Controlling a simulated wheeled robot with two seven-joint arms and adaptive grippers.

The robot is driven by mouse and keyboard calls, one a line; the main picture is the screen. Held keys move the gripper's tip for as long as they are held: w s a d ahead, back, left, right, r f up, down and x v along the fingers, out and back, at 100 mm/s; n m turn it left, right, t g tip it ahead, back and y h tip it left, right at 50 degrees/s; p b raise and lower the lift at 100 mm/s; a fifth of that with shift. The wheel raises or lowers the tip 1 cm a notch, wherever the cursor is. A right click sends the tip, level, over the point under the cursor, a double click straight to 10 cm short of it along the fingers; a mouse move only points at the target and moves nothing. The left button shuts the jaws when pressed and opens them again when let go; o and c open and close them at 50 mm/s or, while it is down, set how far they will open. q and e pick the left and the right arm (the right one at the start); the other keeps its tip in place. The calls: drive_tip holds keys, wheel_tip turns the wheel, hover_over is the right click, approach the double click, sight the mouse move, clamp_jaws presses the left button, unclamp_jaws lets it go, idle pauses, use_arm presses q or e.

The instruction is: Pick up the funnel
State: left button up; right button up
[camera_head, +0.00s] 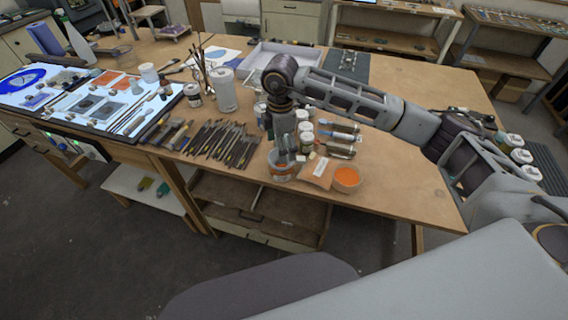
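My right arm reaches in from the right, and its gripper (286,157) points down over the front edge of the wooden table. The fingertips are at or just above a small round container (279,172) with an orange label, and overlap its top in this view. I cannot make out whether the fingers are open or closed. I cannot clearly identify a funnel; it may be hidden by the gripper or too small to tell. My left gripper is not in view.
An orange packet (318,171) and a bowl of orange powder (347,178) stand right of the gripper. Many brushes and tools (222,144) lie to the left. Small jars (306,139) and tubes (340,138) stand close by. The table's right front (410,190) is clear.

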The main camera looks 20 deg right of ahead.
drive_tip(key=shift+d+f+p, duration=0.2)
drive_tip(key=shift+f+p, duration=0.15)
drive_tip(key=shift+f, duration=0.4)
drive_tip(key=shift+d+f+p, duration=0.2)
drive_tip(key=shift+f+p, duration=0.15)
drive_tip(key=shift+f, duration=0.35)
drive_tip(key=shift+w+f, duration=0.1)
drive_tip(key=shift+f, duration=0.75)
drive_tip(key=c, duration=0.7)
